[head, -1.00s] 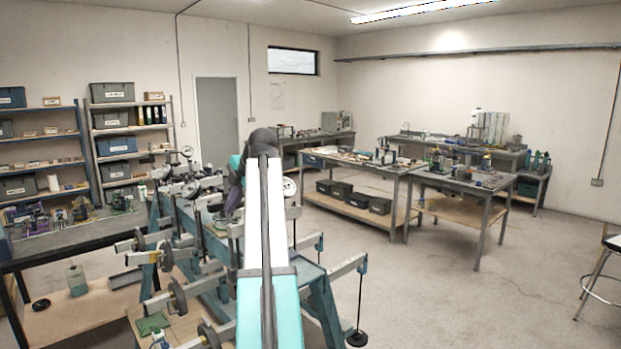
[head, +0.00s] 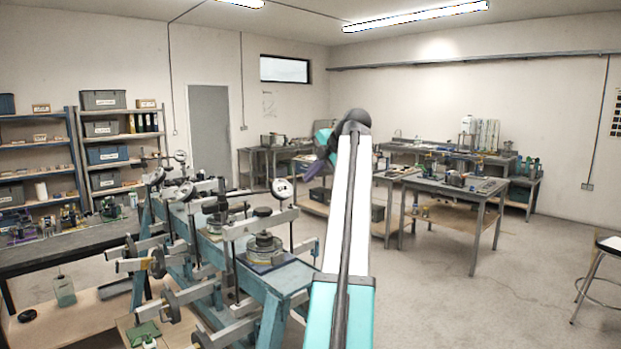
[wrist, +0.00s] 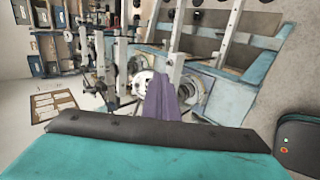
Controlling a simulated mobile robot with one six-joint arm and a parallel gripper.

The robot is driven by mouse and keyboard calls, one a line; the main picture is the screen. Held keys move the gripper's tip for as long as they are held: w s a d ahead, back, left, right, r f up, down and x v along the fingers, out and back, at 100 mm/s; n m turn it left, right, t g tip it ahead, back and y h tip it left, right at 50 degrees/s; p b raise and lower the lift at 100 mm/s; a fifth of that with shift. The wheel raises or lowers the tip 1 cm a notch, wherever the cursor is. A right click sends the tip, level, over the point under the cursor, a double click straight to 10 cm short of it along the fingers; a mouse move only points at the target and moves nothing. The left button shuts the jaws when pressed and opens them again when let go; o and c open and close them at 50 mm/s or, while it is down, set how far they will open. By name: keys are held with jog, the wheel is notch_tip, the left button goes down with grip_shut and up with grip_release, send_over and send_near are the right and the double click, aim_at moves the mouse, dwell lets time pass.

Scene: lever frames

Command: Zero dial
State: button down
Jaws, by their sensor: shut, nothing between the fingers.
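Several lever frames stand on a blue bench (head: 285,275), and more than one carries a round white dial. The nearest dial (head: 282,189) in the head view faces me on a post at the right of the row. Another dial (head: 180,156) is farther back, left. I cannot tell which dial the task names. My gripper (head: 308,174) has purple fingers and is in the air right of the nearest dial in the picture. In the wrist view my shut, empty fingers (wrist: 160,78) overlap the frames, with a white dial (wrist: 197,92) partly behind them.
Lever arms with round weights (head: 168,305) jut from the bench toward me. A dark table (head: 60,250) stands at the left. Workbenches (head: 455,190) stand at the back right, and a stool (head: 600,285) at the right edge. The floor at the right is open.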

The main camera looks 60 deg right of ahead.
jog(key=shift+w+a+f, duration=0.1)
jog(key=shift+w, duration=0.15)
